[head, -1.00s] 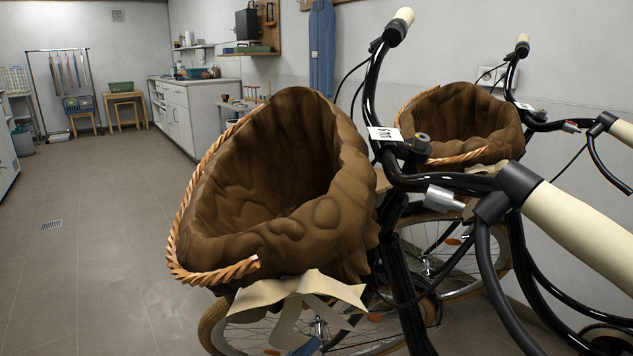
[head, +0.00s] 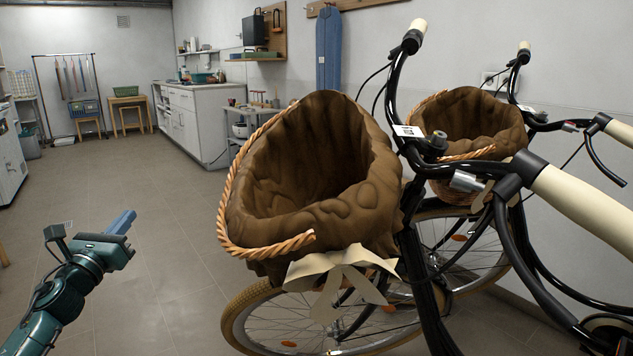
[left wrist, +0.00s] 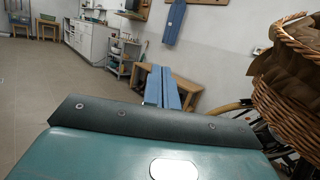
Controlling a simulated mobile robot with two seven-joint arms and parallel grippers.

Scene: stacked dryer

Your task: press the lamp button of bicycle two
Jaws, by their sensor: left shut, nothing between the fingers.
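Two black bicycles stand at the right, one behind the other. The near one has a handlebar (head: 398,75) with cream grips, a white tag (head: 408,131) whose marking I cannot read, and a dark round knob (head: 437,140) beside the tag. A silver cylinder (head: 467,181) sits below the bar. The farther bicycle has its own white tag (head: 526,108), also unreadable. I cannot tell which is bicycle two. My left gripper (head: 121,222) is shut and empty over open floor, left of the near bicycle and well apart from it. Its blue fingers (left wrist: 163,85) show in the left wrist view.
A brown-lined wicker basket (head: 300,190) with a cream bow (head: 340,270) fronts the near bicycle. A second basket (head: 470,125) is behind. A counter (head: 195,120) and a drying rack (head: 65,90) stand far back. The floor (head: 150,180) at left is clear.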

